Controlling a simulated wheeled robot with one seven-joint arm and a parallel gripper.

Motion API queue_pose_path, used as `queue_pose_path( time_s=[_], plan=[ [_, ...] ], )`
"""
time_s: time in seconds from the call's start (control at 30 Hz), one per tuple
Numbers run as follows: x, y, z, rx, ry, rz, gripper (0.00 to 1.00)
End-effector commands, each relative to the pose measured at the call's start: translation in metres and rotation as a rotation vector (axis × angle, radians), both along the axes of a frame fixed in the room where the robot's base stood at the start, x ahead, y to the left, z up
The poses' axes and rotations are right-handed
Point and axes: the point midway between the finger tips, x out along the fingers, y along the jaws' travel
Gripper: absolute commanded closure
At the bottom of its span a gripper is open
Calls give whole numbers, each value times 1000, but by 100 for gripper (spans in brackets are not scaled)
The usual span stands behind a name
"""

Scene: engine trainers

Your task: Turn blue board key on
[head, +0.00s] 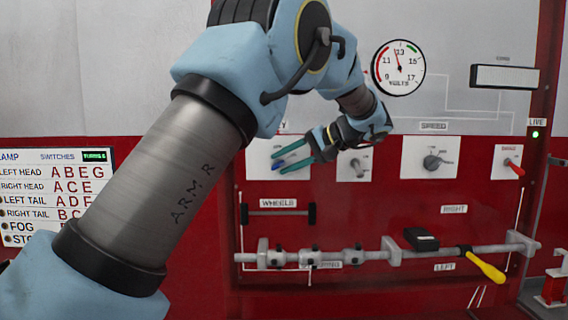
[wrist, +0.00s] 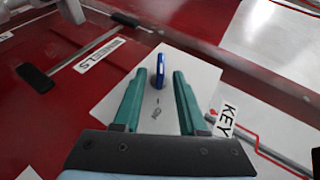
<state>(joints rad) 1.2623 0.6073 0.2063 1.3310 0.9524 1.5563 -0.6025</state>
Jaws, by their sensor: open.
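The blue key (wrist: 160,74) stands on a white plate (wrist: 205,82) with a KEY label (wrist: 227,121) beside it. ON lettering on the plate shows between my fingers, below the key. My gripper (wrist: 159,72) is open; in the wrist view its green fingertips lie on either side of the key, with gaps showing on both sides. I cannot tell whether the tips reach to the key's depth. In the head view my gripper (head: 276,162) is at the upper left plate, and a bit of blue key (head: 277,167) shows by the fingers.
Right of the key plate are a plate with a small lever (head: 356,166), the SPEED knob (head: 433,162) and a red switch (head: 513,167). Below are the WHEELS handle (head: 280,214) and a grey shaft (head: 340,257) with a yellow handle (head: 486,267).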

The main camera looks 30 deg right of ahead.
Motion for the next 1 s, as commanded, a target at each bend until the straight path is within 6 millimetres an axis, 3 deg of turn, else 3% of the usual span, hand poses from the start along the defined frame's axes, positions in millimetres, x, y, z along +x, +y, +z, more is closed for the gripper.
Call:
queue_pose_path(
  time_s=[0.5, 1.0],
  plan=[
    [-61, -52, 39, -2, -2, -3, 59],
    [-70, -58, 46, -1, 0, -2, 59]
  ],
)
